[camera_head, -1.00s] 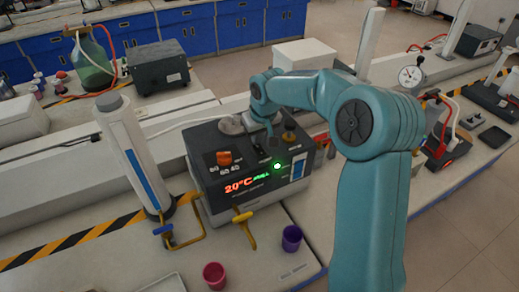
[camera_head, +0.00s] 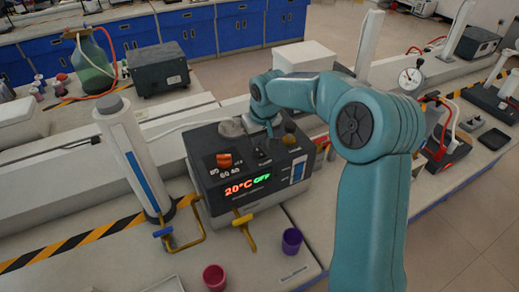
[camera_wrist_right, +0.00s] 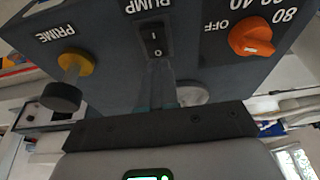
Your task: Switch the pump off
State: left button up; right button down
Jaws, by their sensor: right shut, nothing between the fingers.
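The pump unit is a dark grey box (camera_head: 206,178) on the bench, in the middle of the head view. Its display (camera_head: 247,186) reads 20°C in red and OFF in green. In the right wrist view, the black rocker switch (camera_wrist_right: 155,40) sits under the PUMP label, with I and O marks. My right gripper (camera_head: 269,135) is over the box top by the switch. Its shut, empty fingers (camera_wrist_right: 160,95) point at the switch; whether they touch it, I cannot tell. My left gripper is not in view.
An orange knob (camera_wrist_right: 251,37) and a yellow-and-black PRIME knob (camera_wrist_right: 70,75) flank the switch. A white cylinder (camera_head: 130,155) stands left of the box. Yellow valve pipes, a red cup (camera_head: 214,278) and a purple cup (camera_head: 291,240) are in front.

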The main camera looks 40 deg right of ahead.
aim_at(257, 149)
jog(key=shift+r+p, duration=1.15)
jog(key=shift+r, duration=0.75)
notch_tip(257, 149, up, 2)
jog(key=shift+s, duration=0.1)
